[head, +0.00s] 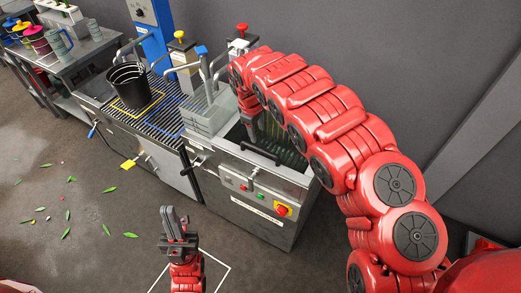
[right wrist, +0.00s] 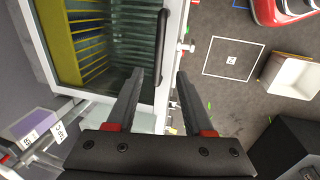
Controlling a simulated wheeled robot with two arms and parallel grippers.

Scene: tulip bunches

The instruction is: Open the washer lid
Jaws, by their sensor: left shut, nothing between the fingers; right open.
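The washer (head: 245,205) is a grey steel box with buttons and a red-and-yellow knob on its front. Its top shows a see-through greenish lid (right wrist: 118,45) with ribs and a yellow part beneath, which looks closed. A black bar handle (right wrist: 162,55) runs along the lid's edge; it also shows in the head view (head: 258,151). My right gripper (right wrist: 160,75) is open over this edge, with the handle appearing between its fingers; contact cannot be told. In the head view my right arm partly hides the lid. My left gripper (head: 172,214) is shut and empty, in front of the washer.
A black bucket (head: 130,86) sits on a slatted counter (head: 160,112) further left. A grey wall is behind. Leaves lie scattered on the open floor at left.

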